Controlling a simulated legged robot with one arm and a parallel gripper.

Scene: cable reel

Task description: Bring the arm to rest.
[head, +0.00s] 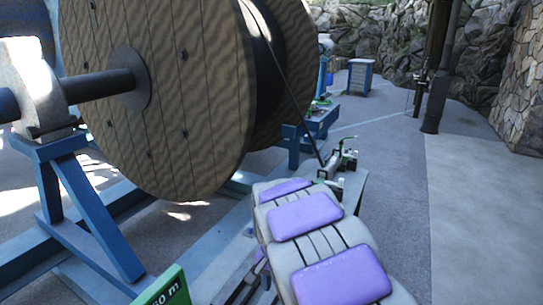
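I cannot make out my gripper or its fingers in the head view, so its state does not show. A large wooden cable reel (165,85) stands at the left on a dark axle (100,85). A dark cable (290,100) runs from the reel down to a small device with green and black parts (338,163), mounted on a grey bench (352,188). The lower end of the cable is small and hard to tell apart from this device.
A blue steel frame (75,205) carries the axle at the left. A green sign (162,290) stands at the bottom. A blue and white cabinet (360,77), a dark post (437,70) and stone walls (400,40) are farther back. The paving (475,190) at the right is clear.

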